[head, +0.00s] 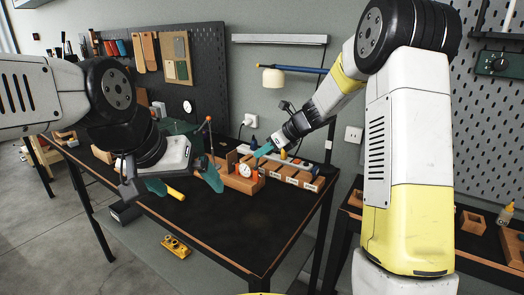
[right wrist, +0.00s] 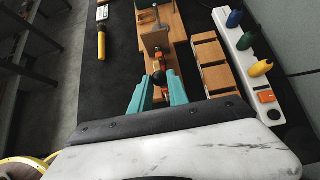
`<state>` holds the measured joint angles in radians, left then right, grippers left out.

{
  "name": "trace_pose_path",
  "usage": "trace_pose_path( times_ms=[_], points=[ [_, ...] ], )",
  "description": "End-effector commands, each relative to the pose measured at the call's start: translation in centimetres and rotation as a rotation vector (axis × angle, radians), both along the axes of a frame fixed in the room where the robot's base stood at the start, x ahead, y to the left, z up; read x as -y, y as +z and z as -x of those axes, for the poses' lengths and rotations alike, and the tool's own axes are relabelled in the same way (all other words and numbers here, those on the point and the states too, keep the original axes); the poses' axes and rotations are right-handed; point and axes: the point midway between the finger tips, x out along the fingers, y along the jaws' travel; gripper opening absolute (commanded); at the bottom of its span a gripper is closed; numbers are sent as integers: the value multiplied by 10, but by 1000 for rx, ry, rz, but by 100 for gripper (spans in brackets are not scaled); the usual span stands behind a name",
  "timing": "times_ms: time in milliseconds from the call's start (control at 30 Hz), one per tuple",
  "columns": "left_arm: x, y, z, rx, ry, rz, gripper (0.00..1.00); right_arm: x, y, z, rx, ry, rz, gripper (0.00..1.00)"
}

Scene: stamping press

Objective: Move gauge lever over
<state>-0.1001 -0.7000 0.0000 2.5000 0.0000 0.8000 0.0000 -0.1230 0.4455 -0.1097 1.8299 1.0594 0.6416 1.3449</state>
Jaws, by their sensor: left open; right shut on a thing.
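My right gripper (head: 262,151) is over the back of the black table, at the wooden fixture (head: 236,182) with a round white dial (head: 244,170). My left gripper (head: 184,184) is open and empty, above the table left of the fixture. A thin upright rod with a red tip (head: 210,119) stands behind it.
A row of wooden blocks (right wrist: 215,62) lies right of the fixture, beside a white strip (right wrist: 240,50) with coloured plugs. A yellow-handled tool (right wrist: 101,45) lies on the table to the left. The front of the black table (head: 235,235) is clear.

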Motion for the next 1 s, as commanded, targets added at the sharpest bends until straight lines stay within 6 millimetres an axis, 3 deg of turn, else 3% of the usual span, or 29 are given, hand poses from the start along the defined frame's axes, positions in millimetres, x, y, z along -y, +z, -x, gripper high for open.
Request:
trace_pose_path(
  times_ms=[1000],
  points=[
    [0, 0, 0, 0, 0, 0, 100, 23, -14, 14, -4, -3, 2, 0]
  ],
)
